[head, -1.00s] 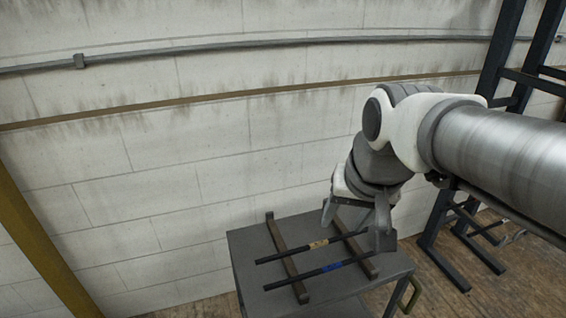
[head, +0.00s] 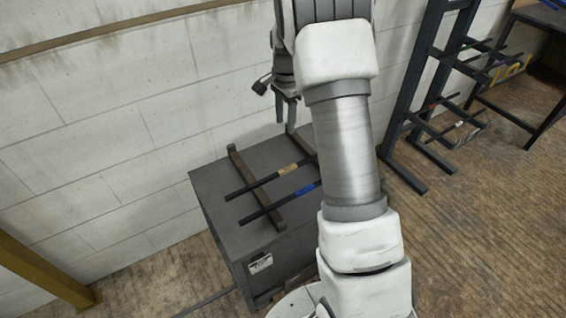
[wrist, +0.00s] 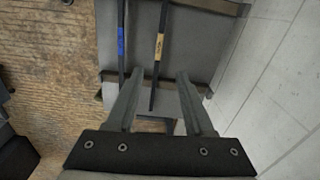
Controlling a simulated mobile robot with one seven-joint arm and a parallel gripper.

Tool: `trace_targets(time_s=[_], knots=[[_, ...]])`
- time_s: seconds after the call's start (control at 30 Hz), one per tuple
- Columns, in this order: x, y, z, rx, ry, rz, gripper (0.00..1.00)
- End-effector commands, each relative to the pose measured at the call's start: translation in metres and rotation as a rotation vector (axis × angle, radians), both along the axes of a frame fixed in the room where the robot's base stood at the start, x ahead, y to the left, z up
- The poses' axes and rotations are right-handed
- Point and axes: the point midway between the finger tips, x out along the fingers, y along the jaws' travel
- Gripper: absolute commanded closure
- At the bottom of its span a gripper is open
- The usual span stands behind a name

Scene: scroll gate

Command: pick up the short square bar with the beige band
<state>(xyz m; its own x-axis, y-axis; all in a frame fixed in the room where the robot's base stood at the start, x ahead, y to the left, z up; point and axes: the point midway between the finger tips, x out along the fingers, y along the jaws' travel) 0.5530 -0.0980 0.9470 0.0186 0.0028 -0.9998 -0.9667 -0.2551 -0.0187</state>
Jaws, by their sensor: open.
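The square bar with the beige band (head: 289,169) lies across two rails on a grey bench. In the wrist view the beige-band bar (wrist: 159,46) runs up and down the picture, its near end lying between my fingers in the picture. A similar dark bar with a blue band (head: 306,190) lies parallel to it; it also shows in the wrist view (wrist: 121,42), to the left. My gripper (head: 285,125) is open and empty, by the wall side of the bench; it also shows in the wrist view (wrist: 161,75). My arm hides the bars' right ends in the head view.
The grey bench (head: 212,185) stands against the block wall (head: 90,150). A dark rack (head: 420,80) with several bars stands to the right, and a yellow post (head: 45,265) at lower left.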

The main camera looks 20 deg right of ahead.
Motion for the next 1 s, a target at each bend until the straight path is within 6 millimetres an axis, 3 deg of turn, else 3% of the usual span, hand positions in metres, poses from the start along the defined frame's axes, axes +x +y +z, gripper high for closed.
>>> trace_targets(time_s=[0.27, 0.7, 1.0], knots=[[0.007, -0.006, -0.038, -0.003, 0.022, -0.052, 0.47], [0.006, -0.006, -0.128, -0.002, 0.021, -0.050, 0.47], [0.006, -0.007, -0.147, -0.002, 0.020, -0.050, 0.47]])
